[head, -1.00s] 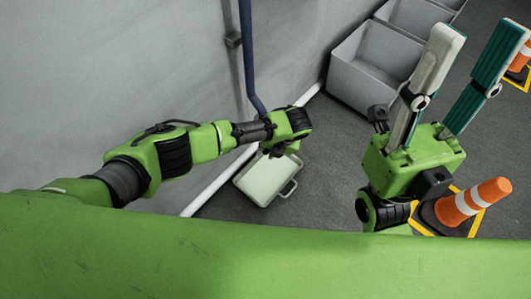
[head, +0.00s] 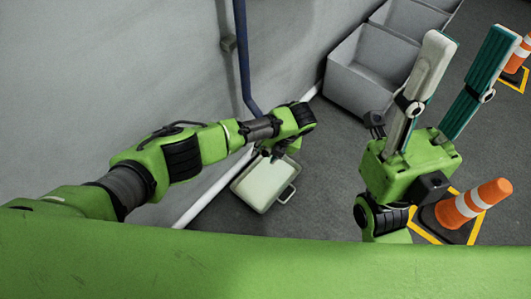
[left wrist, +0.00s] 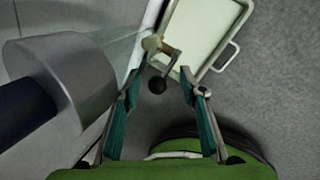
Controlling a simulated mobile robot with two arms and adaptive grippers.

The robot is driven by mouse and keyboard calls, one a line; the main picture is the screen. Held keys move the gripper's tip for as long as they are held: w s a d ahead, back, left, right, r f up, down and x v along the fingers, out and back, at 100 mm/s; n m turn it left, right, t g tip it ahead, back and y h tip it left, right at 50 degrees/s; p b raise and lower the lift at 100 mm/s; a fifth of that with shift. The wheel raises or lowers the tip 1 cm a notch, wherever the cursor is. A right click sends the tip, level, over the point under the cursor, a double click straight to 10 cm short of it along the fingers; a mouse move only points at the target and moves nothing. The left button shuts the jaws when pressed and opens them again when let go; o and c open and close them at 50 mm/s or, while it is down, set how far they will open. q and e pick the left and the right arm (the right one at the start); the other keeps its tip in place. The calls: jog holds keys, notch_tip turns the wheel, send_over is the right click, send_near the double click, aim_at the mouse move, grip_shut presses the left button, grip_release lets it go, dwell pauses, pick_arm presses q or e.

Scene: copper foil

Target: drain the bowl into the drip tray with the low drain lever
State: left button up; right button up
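The drip tray (head: 262,186) is a pale, shallow tray with a handle on the floor by the wall; it also shows in the left wrist view (left wrist: 205,28). In that view the clear bowl (left wrist: 124,52) hangs under a grey round housing (left wrist: 62,72). A brass drain fitting (left wrist: 151,43) carries a small lever with a dark ball knob (left wrist: 157,84). My left gripper (left wrist: 160,82) is open, with the knob between its fingertips in the picture; I see no contact. In the head view my own left wrist hides the bowl and lever. My right gripper (head: 471,38) is open and empty, pointing up.
A blue pipe (head: 242,60) runs down the wall. Grey bins (head: 365,70) stand along the wall. An orange cone (head: 470,203) stands near my right arm, another (head: 518,55) farther back. The floor between tray and right arm is clear.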

pick_arm(q)
jog(key=v, duration=1.2)
